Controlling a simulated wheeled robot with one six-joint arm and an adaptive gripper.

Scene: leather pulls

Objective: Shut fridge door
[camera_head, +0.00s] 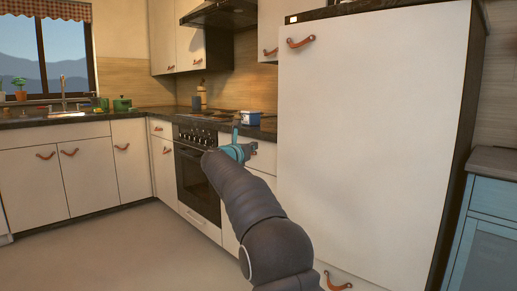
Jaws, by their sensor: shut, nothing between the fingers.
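The fridge door (370,130) is the tall white panel at the right, with a brown leather pull (301,42) at its upper left. The door looks flush or nearly so; I cannot tell whether a small gap is left. A dark strip runs along its top and a dark side shows along its right edge. My gripper (247,150), teal at the end of my dark arm, is shut and empty. It is left of the door's left edge, in front of the counter, and appears apart from the door.
An oven (198,180) and white lower cabinets (90,172) stand to the left, under a dark counter (50,121) with a sink and pots. A blue cabinet (483,235) stands at the right. The floor (120,250) at the left is clear.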

